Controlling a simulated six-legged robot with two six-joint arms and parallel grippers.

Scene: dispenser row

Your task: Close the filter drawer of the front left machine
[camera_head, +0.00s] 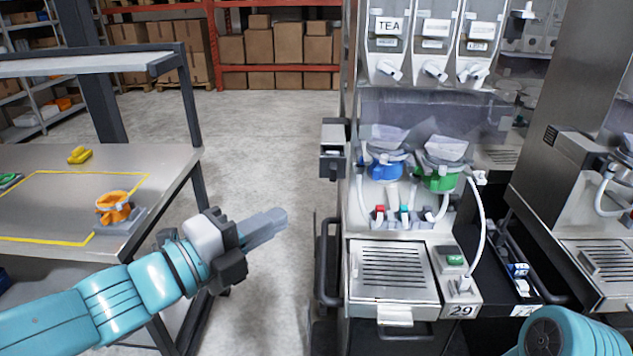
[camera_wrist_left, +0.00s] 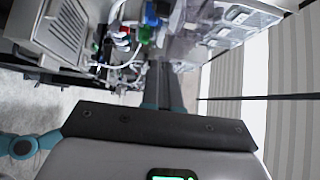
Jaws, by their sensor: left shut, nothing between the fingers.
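The front left machine (camera_head: 355,215) is a tall steel dispenser with a 29 label, right of centre in the head view. Its slotted tray (camera_head: 393,268) is at the bottom, with a pale handle (camera_head: 395,315) at its front edge. Blue (camera_head: 385,168) and green (camera_head: 440,182) funnel parts sit above. I cannot tell for sure which part is the filter drawer or how far out it is. My left gripper (camera_head: 280,219) is shut and empty, left of the machine and apart from it. The machine also shows sideways in the left wrist view (camera_wrist_left: 62,35). My right gripper is out of view.
A steel table (camera_head: 150,165) with an orange part (camera_head: 115,207) and a yellow part (camera_head: 79,155) stands at left. A dark rail (camera_head: 323,260) and a small grey box (camera_head: 333,150) stick out at the machine's left side. Open floor lies between table and machine.

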